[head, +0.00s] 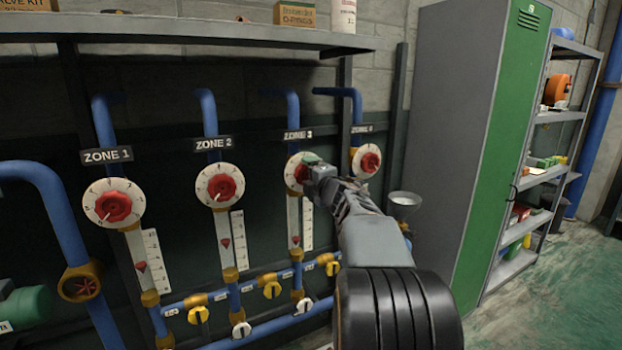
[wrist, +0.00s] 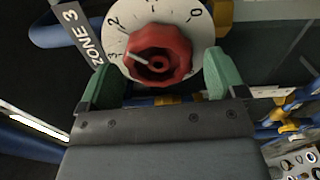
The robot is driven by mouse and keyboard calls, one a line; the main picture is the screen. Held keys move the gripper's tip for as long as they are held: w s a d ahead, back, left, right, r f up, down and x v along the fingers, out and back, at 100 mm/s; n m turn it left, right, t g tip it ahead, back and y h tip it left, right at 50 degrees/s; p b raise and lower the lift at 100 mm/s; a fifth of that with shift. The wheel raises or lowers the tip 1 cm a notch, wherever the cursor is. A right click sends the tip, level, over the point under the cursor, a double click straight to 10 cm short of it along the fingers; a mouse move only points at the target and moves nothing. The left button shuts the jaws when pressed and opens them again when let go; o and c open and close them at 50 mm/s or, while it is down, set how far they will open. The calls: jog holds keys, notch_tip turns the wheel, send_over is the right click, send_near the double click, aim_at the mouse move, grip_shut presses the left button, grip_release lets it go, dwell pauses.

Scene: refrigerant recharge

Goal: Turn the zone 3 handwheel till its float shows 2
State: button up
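The zone 3 handwheel is a red lobed knob (wrist: 158,55) on a white numbered dial (head: 291,180), under the ZONE 3 sign (head: 298,135). In the wrist view its white mark points left, near the 3. My gripper (wrist: 163,82) has green fingers on either side of the knob. It looks open, with a gap at the right finger; contact at the left finger is unclear. In the head view my gripper (head: 308,168) covers part of the dial. Below, the zone 3 float (head: 296,240) is red, low in its tube beside a white scale (head: 308,224); its number is too small to read.
The zone 1 handwheel (head: 113,206), zone 2 handwheel (head: 222,187) and zone 4 handwheel (head: 370,161) stand on the same wall. A shelf (head: 190,38) runs above. Blue pipes with yellow valves lie below. A green-doored locker (head: 505,140) stands right of my arm.

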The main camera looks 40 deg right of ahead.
jog(key=shift+o, duration=0.2)
jog(key=s+a, duration=0.1)
jog(key=s, duration=0.6)
jog(key=shift+r, duration=0.1)
dwell(0.3)
